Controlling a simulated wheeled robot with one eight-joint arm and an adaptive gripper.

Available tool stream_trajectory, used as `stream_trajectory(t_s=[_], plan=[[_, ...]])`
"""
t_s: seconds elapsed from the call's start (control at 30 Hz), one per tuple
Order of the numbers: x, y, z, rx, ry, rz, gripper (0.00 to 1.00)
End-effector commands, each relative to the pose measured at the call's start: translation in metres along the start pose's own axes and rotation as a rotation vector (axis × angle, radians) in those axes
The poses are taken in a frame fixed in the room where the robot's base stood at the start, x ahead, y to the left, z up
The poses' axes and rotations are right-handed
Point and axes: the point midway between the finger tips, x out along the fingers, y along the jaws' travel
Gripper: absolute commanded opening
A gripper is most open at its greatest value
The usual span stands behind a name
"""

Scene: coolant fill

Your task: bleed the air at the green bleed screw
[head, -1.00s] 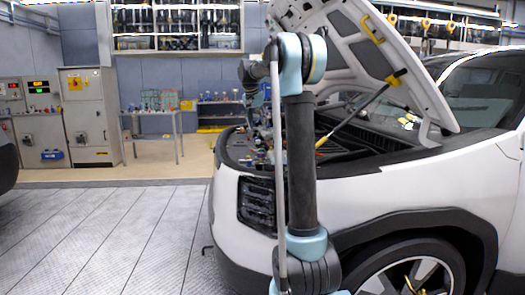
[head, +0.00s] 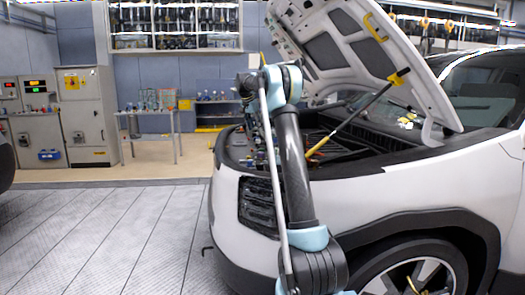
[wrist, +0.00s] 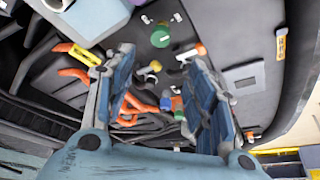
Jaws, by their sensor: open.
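In the wrist view, my gripper (wrist: 160,62) is open, its two blue-grey fingers spread apart with nothing between them. It is inside the car's engine bay (wrist: 215,35). A round green part (wrist: 160,38) sits beyond the fingertips, and a smaller green piece (wrist: 179,115) shows low between the fingers beside a blue one (wrist: 177,103). I cannot tell for sure which is the bleed screw. No contact with either shows. In the head view, the gripper cannot be made out among the engine bay parts behind my arm.
Orange hoses (wrist: 75,75) and a yellow-tipped part (wrist: 85,55) lie left of the fingers. A grey box (wrist: 243,78) is at right. The raised hood (head: 345,55), with its yellow-ended strut (head: 355,115), stands over the bay. The floor (head: 110,235) left of the car is clear.

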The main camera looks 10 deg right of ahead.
Motion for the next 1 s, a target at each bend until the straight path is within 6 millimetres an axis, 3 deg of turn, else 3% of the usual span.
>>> stream_trajectory(t_s=[0.6, 0.8, 1.0], plan=[[0.108, -0.002, 0.001, -0.002, 0.001, -0.001, 0.51], [0.133, -0.001, 0.001, -0.002, 0.0, -0.001, 0.51], [0.144, -0.001, 0.001, -0.002, 0.0, -0.001, 0.51]])
